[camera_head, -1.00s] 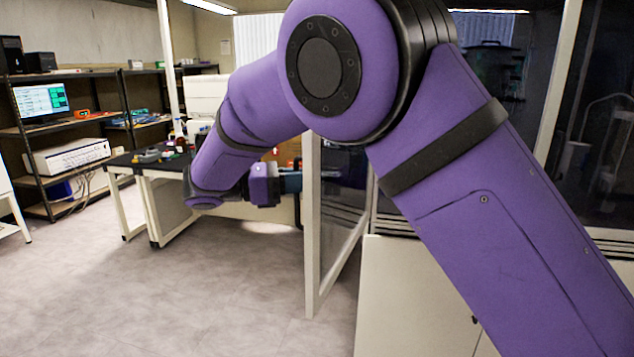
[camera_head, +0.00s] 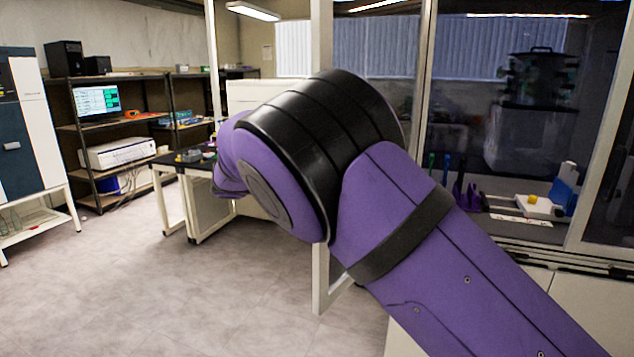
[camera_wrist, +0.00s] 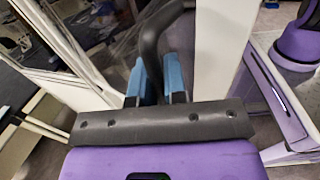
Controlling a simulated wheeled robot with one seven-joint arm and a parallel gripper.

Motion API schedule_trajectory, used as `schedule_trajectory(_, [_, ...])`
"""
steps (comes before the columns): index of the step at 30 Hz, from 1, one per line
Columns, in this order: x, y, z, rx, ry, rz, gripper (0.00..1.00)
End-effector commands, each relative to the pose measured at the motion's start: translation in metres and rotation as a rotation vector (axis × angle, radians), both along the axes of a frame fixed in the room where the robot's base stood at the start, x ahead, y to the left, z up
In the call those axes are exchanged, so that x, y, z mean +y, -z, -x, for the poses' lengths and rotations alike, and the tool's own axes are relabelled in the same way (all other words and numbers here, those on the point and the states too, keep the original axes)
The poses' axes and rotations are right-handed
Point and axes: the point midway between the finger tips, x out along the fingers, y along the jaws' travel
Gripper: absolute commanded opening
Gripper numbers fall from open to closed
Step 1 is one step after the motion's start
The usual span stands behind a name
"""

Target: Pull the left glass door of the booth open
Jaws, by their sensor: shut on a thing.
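The left glass door (camera_head: 321,285) of the booth stands ajar in the head view, its white frame edge swung out from the booth. My arm's elbow covers much of it. In the wrist view, the door's white frame (camera_wrist: 221,45) stands just right of my gripper (camera_wrist: 159,78). The gripper's blue fingers are shut on a dark curved handle (camera_wrist: 152,45), with the bar between them. In the head view, my gripper and the handle are hidden behind my arm.
The booth interior holds a white device with a yellow part (camera_head: 538,205) and a dark vessel (camera_head: 540,78). A table (camera_head: 186,205) stands behind the door, shelves (camera_head: 120,130) at the left. The floor left of the door is clear.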

Motion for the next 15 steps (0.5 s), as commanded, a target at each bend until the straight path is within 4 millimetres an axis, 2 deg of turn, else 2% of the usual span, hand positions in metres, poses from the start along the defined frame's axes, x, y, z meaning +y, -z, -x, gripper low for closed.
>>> schedule_trajectory(3, [0.0012,-0.0041,0.0011,-0.003,-0.001,-0.002,0.00])
schedule_trajectory(4, [0.0012,-0.0042,0.0011,-0.004,-0.001,-0.003,0.20])
schedule_trajectory(6, [0.0013,-0.0042,0.0012,-0.004,-0.001,-0.003,0.36])
schedule_trajectory(15, [0.0017,-0.0028,0.0010,-0.004,-0.001,-0.001,0.36])
